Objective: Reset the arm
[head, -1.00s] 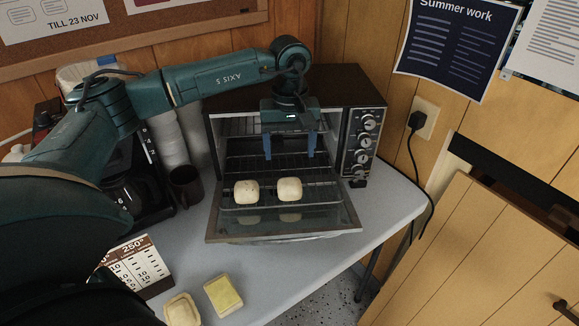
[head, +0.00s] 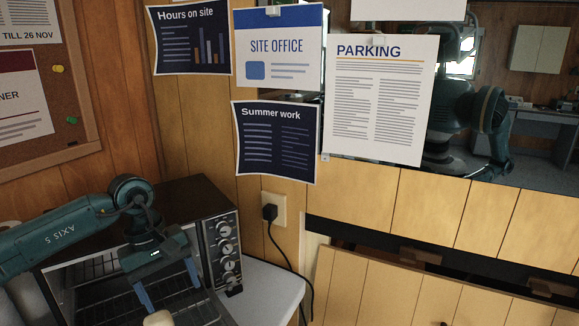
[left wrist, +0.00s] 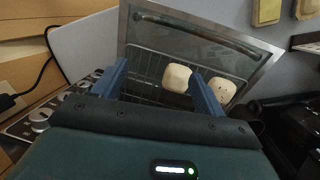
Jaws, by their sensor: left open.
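My left arm comes in from the left in the head view. My left gripper (head: 168,294) is open and empty, fingers pointing down, in front of the toaster oven (head: 190,210). In the left wrist view, the open gripper (left wrist: 158,72) is above the oven's wire rack, and the lowered glass door (left wrist: 195,30) lies beyond it. Two pale bread rolls sit there, one (left wrist: 176,79) seen between the fingers and one (left wrist: 222,90) partly behind a finger. One roll (head: 158,318) shows at the bottom edge of the head view. My right gripper is not in view.
A power plug (head: 270,212) with a hanging cable is in the wall right of the oven. The grey table (head: 272,285) has a small clear patch there.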

